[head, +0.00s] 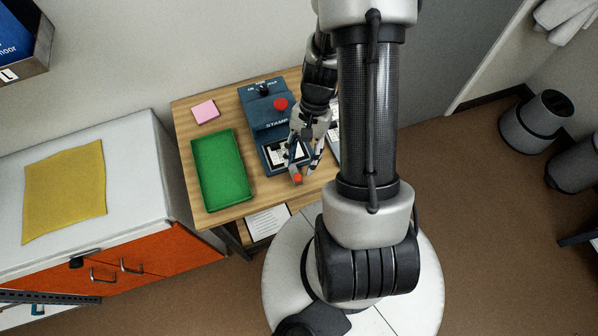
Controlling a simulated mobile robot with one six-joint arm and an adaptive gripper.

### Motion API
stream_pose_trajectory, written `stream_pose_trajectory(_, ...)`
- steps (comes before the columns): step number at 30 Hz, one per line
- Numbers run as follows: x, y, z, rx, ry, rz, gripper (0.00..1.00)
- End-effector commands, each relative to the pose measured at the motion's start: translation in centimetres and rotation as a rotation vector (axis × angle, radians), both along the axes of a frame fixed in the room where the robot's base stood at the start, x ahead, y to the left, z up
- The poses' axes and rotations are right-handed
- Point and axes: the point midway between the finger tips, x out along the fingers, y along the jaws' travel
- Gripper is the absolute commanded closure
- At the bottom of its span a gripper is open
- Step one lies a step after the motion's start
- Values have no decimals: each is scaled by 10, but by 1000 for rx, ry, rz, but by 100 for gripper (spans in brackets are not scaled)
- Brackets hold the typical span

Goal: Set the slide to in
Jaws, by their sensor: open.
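A blue machine (252,111) labelled STAMP stands on the wooden table, with a red round button (280,104) and a black knob (264,88) on top. Its slide (276,160), a dark-framed plate with a pale, marked face, extends from the machine's front toward me. A small grey handle with a red top (297,179) is at the slide's near edge. My gripper (303,168) is open, pointing down over the slide's near right part, with its fingertips close to the handle. I cannot tell whether they touch it. The gripper and arm hide part of the slide's right side.
A green tray (247,191) and a pink pad (205,111) lie left of the machine on the wooden table (188,140). A pale item (334,151) is partly hidden behind my arm. A white cabinet (130,150) with a yellow cloth (65,190) stands at left.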

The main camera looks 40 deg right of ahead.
Motion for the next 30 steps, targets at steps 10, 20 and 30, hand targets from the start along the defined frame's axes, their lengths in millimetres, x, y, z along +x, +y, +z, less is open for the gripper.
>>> stream_pose_trajectory(10, -8, 16, -43, 0, 0, 0, 59)
stream_pose_trajectory(20, -9, 17, -45, -1, 0, 0, 59)
stream_pose_trajectory(30, -9, 16, -45, -1, 0, 0, 81)
